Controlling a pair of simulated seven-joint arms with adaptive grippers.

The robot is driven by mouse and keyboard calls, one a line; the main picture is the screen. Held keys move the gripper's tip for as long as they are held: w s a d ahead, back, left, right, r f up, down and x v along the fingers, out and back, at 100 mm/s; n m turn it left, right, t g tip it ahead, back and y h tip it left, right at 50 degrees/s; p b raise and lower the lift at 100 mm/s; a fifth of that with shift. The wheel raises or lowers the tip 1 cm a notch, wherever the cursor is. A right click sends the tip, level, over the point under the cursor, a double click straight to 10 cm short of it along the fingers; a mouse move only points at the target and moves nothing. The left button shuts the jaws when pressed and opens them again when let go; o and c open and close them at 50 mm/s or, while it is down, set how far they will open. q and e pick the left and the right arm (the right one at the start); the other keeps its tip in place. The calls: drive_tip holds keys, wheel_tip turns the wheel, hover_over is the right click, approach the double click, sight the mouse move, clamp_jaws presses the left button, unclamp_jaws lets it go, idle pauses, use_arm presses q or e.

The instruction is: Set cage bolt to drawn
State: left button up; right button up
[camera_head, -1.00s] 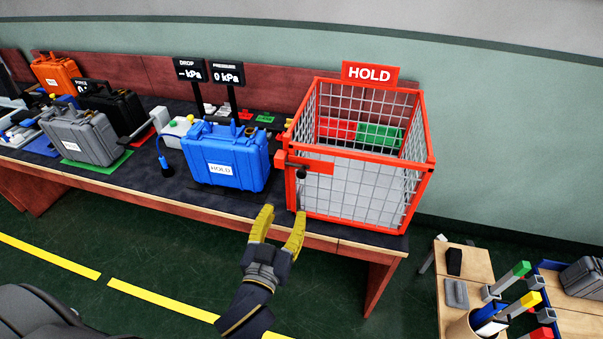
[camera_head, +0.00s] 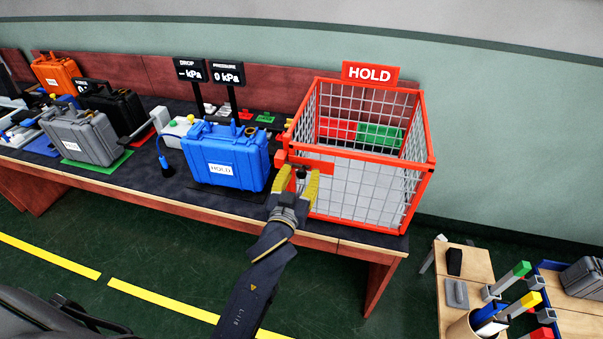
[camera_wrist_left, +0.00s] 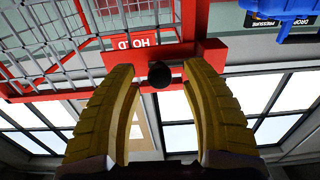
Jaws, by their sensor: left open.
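The red wire cage (camera_head: 432,172) stands on the bench with a HOLD sign above it. The cage bolt has a black knob (camera_head: 301,173) at the cage's front left corner, beside a red plate. In the left wrist view the round black knob (camera_wrist_left: 160,74) lies between the yellow fingertips, in front of a red bar (camera_wrist_left: 205,60). My left gripper (camera_head: 297,180) is open, with one finger on each side of the knob. I cannot tell whether either finger touches it. The fingers partly hide the bolt in the head view. My right gripper is not in view.
A blue HOLD case (camera_head: 225,155) stands on the bench just left of the cage. Grey (camera_head: 82,138) and black cases are farther left. A low wooden table (camera_head: 468,262) with coloured-handled tools is at the lower right. The floor before the bench is clear.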

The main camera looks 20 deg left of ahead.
use_arm(q)
drive_tip(key=shift+w, duration=0.5)
drive_tip(key=shift+c, duration=0.6)
clamp_jaws()
drive_tip(key=shift+r, duration=0.1)
